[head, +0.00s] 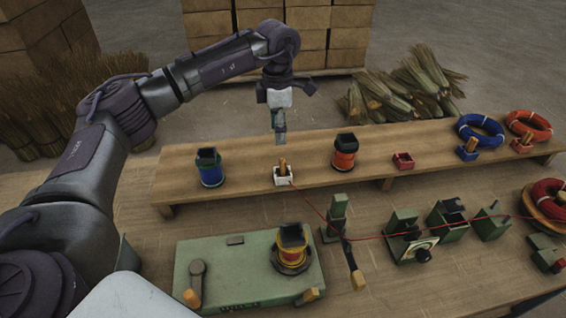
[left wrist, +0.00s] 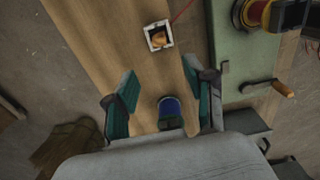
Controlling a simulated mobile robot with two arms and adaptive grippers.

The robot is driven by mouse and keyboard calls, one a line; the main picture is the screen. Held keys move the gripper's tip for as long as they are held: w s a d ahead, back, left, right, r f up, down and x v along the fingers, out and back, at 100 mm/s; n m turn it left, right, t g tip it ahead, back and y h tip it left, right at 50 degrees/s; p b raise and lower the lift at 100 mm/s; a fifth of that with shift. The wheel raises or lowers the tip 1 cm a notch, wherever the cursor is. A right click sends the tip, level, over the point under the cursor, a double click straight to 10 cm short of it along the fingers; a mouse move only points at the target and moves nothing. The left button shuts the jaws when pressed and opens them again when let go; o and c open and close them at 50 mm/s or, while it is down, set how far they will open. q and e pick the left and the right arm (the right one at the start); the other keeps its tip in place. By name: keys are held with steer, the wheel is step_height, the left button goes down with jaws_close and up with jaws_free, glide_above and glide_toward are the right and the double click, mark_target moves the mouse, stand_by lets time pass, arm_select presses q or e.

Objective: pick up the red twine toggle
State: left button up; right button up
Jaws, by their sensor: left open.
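A wooden toggle (head: 283,166) stands in a small white holder (head: 284,180) on the raised shelf, with red twine running from it toward the right. It also shows in the left wrist view, where the toggle (left wrist: 159,39) sits inside the white holder (left wrist: 150,46). My left gripper (head: 280,138) is open and empty, pointing down above the shelf near the toggle. In the left wrist view its fingers (left wrist: 165,92) are spread, and the toggle lies beyond the fingertips, apart from them. My right gripper is not in view.
A blue spool (head: 211,171) and an orange-red spool (head: 345,155) flank the holder. A red holder (head: 403,161) and coils (head: 480,133) are farther right.

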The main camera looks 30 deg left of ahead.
arm_select(q)
steer(key=p, duration=0.1)
glide_above(283, 161)
steer(key=a, duration=0.1)
step_height(283, 161, down, 6)
steer(key=f+p, duration=0.1)
steer(key=f, duration=0.1)
steer(key=d+f+p, duration=0.1)
steer(key=f, duration=0.1)
steer(key=shift+f+p, duration=0.3)
steer(key=shift+f, duration=0.15)
steer(key=shift+w+f, duration=0.1)
steer(key=shift+f, duration=0.1)
steer(key=c, duration=1)
